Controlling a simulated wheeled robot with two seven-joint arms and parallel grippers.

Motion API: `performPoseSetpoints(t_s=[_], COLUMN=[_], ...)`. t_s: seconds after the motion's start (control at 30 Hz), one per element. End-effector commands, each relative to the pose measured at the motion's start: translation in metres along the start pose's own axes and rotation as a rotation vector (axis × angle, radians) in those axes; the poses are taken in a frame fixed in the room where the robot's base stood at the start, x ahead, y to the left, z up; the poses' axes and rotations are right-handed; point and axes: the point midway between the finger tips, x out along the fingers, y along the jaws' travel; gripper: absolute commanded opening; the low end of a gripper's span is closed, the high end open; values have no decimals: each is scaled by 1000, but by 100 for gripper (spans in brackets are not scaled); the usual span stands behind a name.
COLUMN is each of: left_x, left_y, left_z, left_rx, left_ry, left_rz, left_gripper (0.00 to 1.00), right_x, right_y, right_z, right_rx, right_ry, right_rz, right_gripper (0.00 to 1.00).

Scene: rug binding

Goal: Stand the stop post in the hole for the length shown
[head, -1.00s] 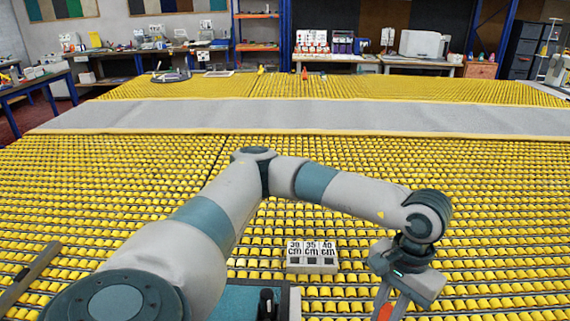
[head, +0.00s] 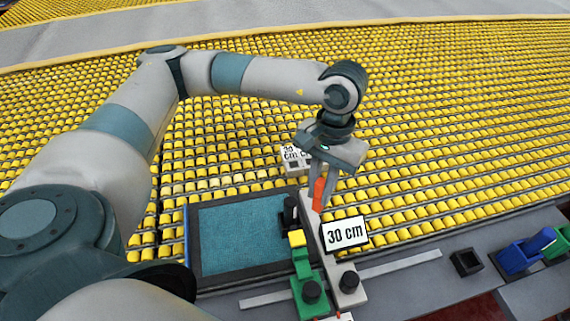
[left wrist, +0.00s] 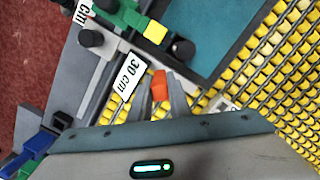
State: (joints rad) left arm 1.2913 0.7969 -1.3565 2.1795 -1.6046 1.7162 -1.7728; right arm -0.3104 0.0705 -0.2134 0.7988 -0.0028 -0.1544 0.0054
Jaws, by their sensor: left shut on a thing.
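My left gripper (head: 320,182) is shut on the orange-red stop post (head: 318,196) and points down over the near edge of the roller table. The post also shows between the fingers in the left wrist view (left wrist: 159,84). A white card reading "30 cm" (head: 346,233) stands close to the post; it also shows in the left wrist view (left wrist: 129,77). A small block with length labels (head: 292,160) sits behind the gripper, partly hidden by it. I cannot make out the holes or whether the post touches anything below. My right gripper is not in view.
A grey bar (head: 330,262) with a black knob (head: 348,282) runs beside a green fixture (head: 304,272) with a yellow block. A dark-framed teal pad (head: 240,235) lies to the left.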

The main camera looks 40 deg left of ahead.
Motion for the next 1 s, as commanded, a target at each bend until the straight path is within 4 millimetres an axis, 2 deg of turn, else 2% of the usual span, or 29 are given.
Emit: performPoseSetpoints(t_s=[0.2,0.3,0.47,0.57,0.77,0.9,1.0], left_x=[0,0,-3,-9,-24,-33,-35], left_y=[0,0,1,1,-5,-18,-31], left_z=[0,-1,-13,-30,-84,-124,-146], left_rx=[0,-2,-45,-112,-345,-557,-703], left_ry=[0,0,-1,-2,-5,-6,-5], left_rz=[0,1,7,15,45,71,87], left_gripper=[0,0,0,0,0,0,0], right_x=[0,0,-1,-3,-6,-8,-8], right_y=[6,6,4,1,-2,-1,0], right_z=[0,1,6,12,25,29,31], right_rx=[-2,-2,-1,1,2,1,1], right_ry=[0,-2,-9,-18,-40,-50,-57], right_rz=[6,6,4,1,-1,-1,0], right_gripper=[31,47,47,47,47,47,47])
